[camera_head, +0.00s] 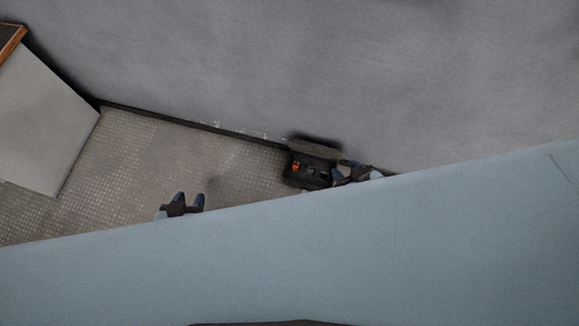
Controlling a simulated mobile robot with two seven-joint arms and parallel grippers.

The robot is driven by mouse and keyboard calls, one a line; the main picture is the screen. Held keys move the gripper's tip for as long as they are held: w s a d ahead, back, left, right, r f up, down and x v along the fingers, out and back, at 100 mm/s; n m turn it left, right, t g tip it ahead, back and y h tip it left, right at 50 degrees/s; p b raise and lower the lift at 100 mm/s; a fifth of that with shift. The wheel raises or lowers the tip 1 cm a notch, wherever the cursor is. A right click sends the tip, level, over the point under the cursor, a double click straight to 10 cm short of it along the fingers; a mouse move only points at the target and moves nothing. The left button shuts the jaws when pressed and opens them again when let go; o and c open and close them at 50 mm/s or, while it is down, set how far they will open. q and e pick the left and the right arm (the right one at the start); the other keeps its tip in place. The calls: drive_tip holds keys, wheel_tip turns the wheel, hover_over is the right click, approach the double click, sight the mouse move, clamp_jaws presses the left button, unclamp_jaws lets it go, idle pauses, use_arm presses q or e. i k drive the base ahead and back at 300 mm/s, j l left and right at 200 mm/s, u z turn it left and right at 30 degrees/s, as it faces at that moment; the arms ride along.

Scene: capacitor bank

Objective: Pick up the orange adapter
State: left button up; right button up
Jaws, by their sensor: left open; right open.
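The orange adapter (295,166) shows as a small orange spot inside a black open case (290,181), towards its left side. The case stands on the floor against the grey wall. My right gripper (339,170) is open at the right side of the case, to the right of the adapter and apart from it. My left gripper (189,197) is open and empty over the floor, well to the left of the case. A blue-grey surface in front hides most of both arms.
The large blue-grey surface (290,255) fills the lower part of the view. A grey wall (300,70) runs behind the case. A pale box-like panel (40,120) stands at the left.

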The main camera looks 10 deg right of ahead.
sight(296, 165)
drive_tip(key=j+z, duration=0.5)
drive_tip(key=j, duration=1.4)
drive_tip(key=k, duration=0.05)
